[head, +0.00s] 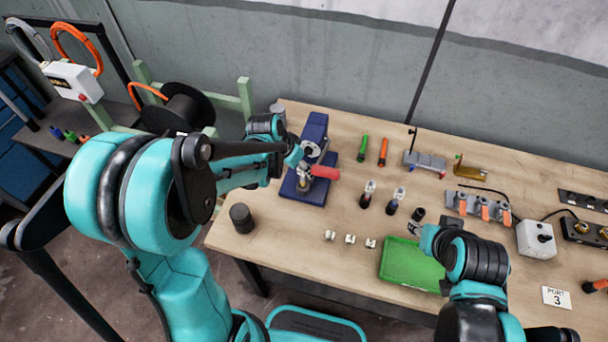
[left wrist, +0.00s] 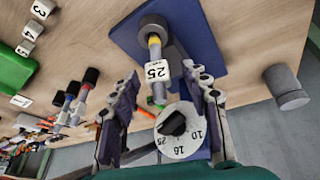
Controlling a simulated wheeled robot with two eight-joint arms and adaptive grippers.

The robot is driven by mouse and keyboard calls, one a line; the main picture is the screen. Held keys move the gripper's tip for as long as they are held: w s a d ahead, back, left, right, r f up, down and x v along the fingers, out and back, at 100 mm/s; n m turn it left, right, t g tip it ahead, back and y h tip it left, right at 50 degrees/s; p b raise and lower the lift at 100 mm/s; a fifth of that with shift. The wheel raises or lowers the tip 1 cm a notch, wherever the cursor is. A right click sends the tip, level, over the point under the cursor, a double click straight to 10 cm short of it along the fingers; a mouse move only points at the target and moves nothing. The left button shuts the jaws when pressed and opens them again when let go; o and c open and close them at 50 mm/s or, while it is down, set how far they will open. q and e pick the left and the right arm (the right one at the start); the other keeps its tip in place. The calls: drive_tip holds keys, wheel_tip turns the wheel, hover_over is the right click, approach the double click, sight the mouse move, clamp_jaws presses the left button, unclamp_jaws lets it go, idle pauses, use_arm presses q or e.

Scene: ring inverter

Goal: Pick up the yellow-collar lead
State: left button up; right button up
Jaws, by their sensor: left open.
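The yellow-collar lead (left wrist: 154,42) stands in a dark round holder on the blue crimping station's base plate, with a white tag marked 25 (left wrist: 157,71) on it. In the head view the lead (head: 303,183) is partly hidden beside the station's red handle (head: 324,172). My left gripper (left wrist: 164,92) is open, its two fingers on either side of the lead's lower end in the wrist picture; contact is not visible. It also shows at the station in the head view (head: 297,156). My right gripper (head: 418,229) is by the green tray, its jaws too small to judge.
The blue station (head: 314,132) carries a numbered dial (left wrist: 180,132). Two other leads (head: 367,194) (head: 393,200) stand to the right. A dark cylinder (head: 242,218) stands at the table's left edge.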

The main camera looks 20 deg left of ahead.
sight(306, 181)
use_arm(q)
drive_tip(key=b+x, duration=0.1)
drive_tip(key=x, duration=0.3)
drive_tip(key=shift+d+f, duration=0.15)
drive_tip(key=shift+f, duration=0.2)
drive_tip(key=shift+c, duration=0.4)
clamp_jaws()
drive_tip(key=shift+r, duration=0.1)
drive_tip(key=shift+r, duration=0.15)
